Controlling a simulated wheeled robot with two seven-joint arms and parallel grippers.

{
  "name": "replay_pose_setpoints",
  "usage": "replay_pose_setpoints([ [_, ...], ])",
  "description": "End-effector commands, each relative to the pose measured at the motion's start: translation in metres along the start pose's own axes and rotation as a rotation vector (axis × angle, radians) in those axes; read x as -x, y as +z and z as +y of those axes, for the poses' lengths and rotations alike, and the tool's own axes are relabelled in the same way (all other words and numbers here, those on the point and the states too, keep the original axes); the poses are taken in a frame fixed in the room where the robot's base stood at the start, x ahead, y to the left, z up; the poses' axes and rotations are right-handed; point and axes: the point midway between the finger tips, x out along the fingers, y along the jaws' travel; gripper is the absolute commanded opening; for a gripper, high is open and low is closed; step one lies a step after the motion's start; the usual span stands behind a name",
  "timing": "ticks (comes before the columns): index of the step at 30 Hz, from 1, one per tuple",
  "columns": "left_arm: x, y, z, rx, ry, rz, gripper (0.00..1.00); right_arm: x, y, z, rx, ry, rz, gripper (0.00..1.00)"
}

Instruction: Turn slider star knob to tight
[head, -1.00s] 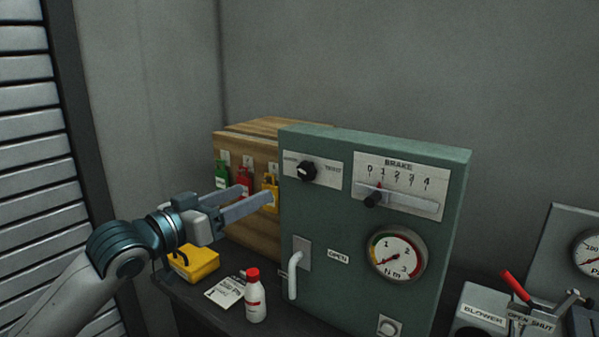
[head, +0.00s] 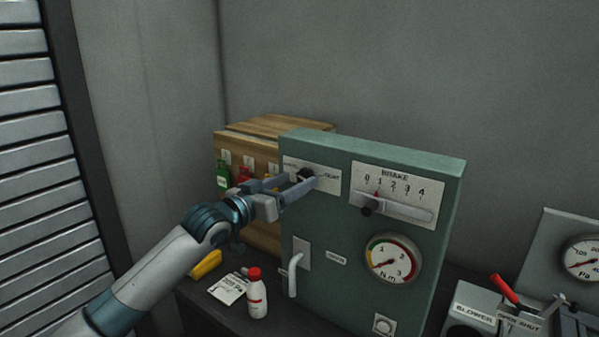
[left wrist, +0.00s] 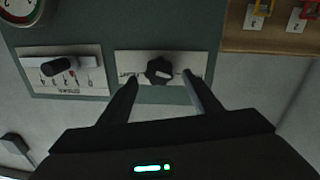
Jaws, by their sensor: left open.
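The black star knob (head: 306,174) sits on a white label plate (head: 329,180) at the upper left of the green panel. In the left wrist view the knob (left wrist: 159,70) shows whole, with a light mark at its edge. My left gripper (head: 301,180) is open in front of the knob. In the left wrist view the fingers of the left gripper (left wrist: 160,78) stand to either side of the knob, with gaps visible. Whether the fingertips reach the knob's depth is unclear. My right gripper is not in view.
The green panel (head: 340,232) also carries a brake slider (head: 368,208), a dial gauge (head: 391,258) and a white handle (head: 294,274). A wooden box (head: 262,236) with coloured tags stands behind at left. A red-capped bottle (head: 257,298) stands on the dark table before the panel.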

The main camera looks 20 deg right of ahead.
Motion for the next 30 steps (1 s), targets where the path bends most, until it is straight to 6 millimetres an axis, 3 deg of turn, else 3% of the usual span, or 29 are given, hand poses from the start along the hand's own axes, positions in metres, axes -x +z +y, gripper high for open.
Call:
replay_pose_setpoints([
  [9, -0.025, -0.001, 0.0, 0.001, 0.0, 0.0, 0.58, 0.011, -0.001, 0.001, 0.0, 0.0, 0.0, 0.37],
  [20, -0.027, 0.0, 0.0, 0.0, 0.0, 0.001, 0.58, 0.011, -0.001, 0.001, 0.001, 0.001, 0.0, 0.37],
  [25, -0.027, 0.0, 0.0, 0.001, 0.0, 0.001, 0.17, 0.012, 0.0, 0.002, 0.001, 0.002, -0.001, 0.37],
  [30, -0.027, 0.0, 0.0, -0.001, 0.0, 0.001, 0.17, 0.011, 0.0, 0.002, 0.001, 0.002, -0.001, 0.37],
])
